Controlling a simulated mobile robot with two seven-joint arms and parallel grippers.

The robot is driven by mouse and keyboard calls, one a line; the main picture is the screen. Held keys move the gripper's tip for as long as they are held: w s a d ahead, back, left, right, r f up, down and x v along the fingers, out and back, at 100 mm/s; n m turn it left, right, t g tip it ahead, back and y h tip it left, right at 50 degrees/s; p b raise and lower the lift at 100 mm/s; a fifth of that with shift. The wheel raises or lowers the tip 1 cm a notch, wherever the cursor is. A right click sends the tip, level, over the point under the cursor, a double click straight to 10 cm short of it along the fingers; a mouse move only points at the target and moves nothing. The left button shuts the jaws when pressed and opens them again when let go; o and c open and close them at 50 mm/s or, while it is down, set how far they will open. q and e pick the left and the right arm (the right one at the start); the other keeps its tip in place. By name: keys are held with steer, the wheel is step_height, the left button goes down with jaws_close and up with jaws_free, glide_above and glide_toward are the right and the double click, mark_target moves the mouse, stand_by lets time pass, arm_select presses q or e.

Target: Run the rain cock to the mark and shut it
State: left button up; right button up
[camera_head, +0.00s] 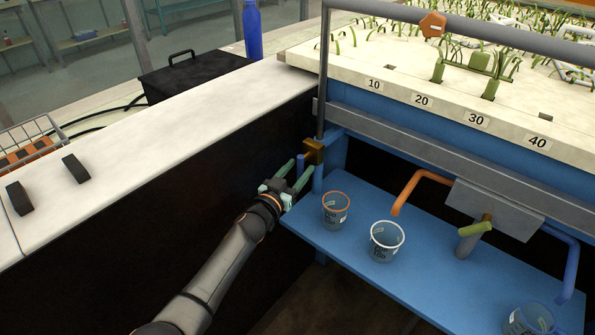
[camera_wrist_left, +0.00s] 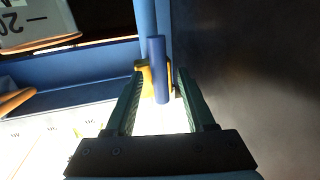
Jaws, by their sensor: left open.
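The rain cock (camera_head: 314,150) is a brass body at the foot of the grey upright pipe, with a blue lever (camera_head: 301,164) hanging down. In the left wrist view the blue lever (camera_wrist_left: 158,68) stands in front of the brass body (camera_wrist_left: 145,74), between the finger lines. My left gripper (camera_head: 298,172) is open around or just short of the lever; I cannot tell whether a finger touches it. It also shows in the left wrist view (camera_wrist_left: 160,95). I cannot make out the mark. My right gripper is not in view.
A blue shelf (camera_head: 345,258) carries an orange-rimmed cup (camera_head: 335,211), a white-rimmed cup (camera_head: 384,250) and a blue-rimmed cup (camera_head: 530,321). An orange spout (camera_head: 412,187), an olive handle (camera_head: 475,229) and a blue spout (camera_head: 572,265) are above it. A white counter (camera_head: 140,150) lies left.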

arm_select(q)
jaws_close()
stand_by(1.3)
